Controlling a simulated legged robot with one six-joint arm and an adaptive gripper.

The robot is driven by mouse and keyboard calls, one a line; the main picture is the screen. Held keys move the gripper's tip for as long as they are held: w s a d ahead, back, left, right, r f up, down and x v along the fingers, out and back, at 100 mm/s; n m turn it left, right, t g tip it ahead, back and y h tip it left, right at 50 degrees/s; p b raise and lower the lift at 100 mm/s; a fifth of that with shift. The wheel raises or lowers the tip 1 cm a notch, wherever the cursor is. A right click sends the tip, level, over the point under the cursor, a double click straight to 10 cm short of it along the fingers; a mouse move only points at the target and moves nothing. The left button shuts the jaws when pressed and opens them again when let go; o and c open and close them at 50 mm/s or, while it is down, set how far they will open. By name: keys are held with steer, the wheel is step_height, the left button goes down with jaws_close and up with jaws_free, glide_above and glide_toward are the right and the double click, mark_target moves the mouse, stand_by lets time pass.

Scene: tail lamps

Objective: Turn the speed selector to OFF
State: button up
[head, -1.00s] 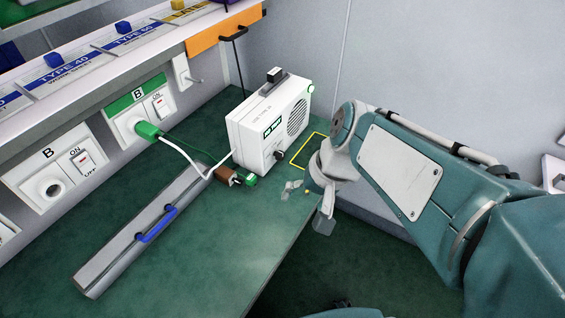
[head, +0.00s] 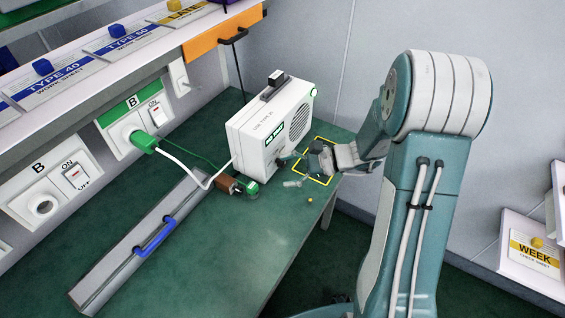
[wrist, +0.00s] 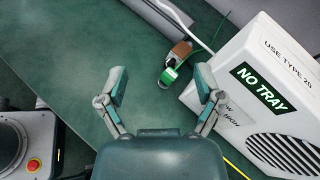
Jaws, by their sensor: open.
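A white machine (head: 275,125) with a "NO TRAY" label and a round grille stands on the green bench; it also shows in the wrist view (wrist: 222,60). The selector knob is not clearly visible. In the wrist view, lettering that reads like LOW and HIGH (wrist: 230,112) sits on the machine's front, partly behind my right finger. My gripper (wrist: 161,84) is open, with nothing between its fingers. In the head view my gripper (head: 291,168) is low in front of the machine's lower front, one finger close to that face; I cannot tell if they touch.
A grey rail with a blue handle (head: 155,233) lies further left. A yellow outline (head: 322,140) marks the bench right of the machine.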

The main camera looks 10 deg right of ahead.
steer(key=w+d+f+m+t, duration=0.4)
steer(key=f+m, duration=0.1)
steer(key=f, duration=0.1)
steer(key=m+t+h, duration=0.1)
steer(key=m+t, duration=0.5)
glide_toward(285, 164)
steer(key=shift+w+r, duration=0.1)
steer(key=shift+r, duration=0.05)
steer(key=x, duration=1)
steer(key=shift+w+a+f, duration=0.25)
steer(key=shift+a, duration=0.05)
steer(key=c, duration=1.2)
